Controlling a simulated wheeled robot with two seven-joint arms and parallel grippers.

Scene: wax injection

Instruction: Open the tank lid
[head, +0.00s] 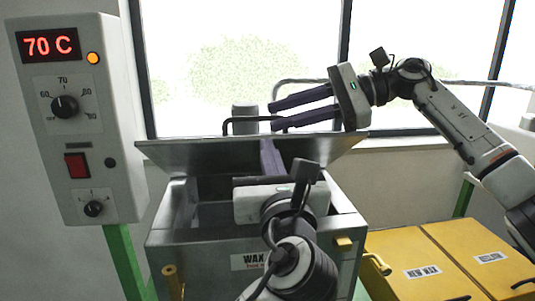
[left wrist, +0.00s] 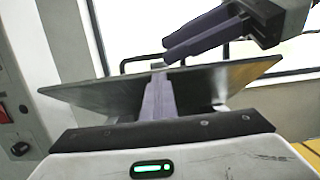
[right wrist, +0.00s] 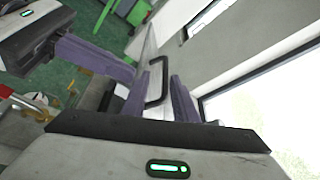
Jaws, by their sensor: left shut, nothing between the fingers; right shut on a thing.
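The grey tank (head: 190,250) stands in the middle of the head view with its flat lid (head: 185,152) raised and tilted, so the dark inside shows below it. A black bar handle (head: 240,120) shows above the lid's upper edge. My right gripper (head: 275,115) comes in from the right and is shut on the handle; the handle (right wrist: 160,75) runs between its purple fingers in the right wrist view. My left gripper (head: 268,145) is shut and empty, its fingers pointing up at the lid's underside. The lid (left wrist: 110,88) spans the left wrist view behind these fingers; contact is unclear.
A control box (head: 70,120) reading 70 C stands at the left on a green post. Yellow bins (head: 410,265) with labels sit at the right, beside the tank. A window and sill lie behind the tank. A pale pipe (head: 460,84) runs across the window.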

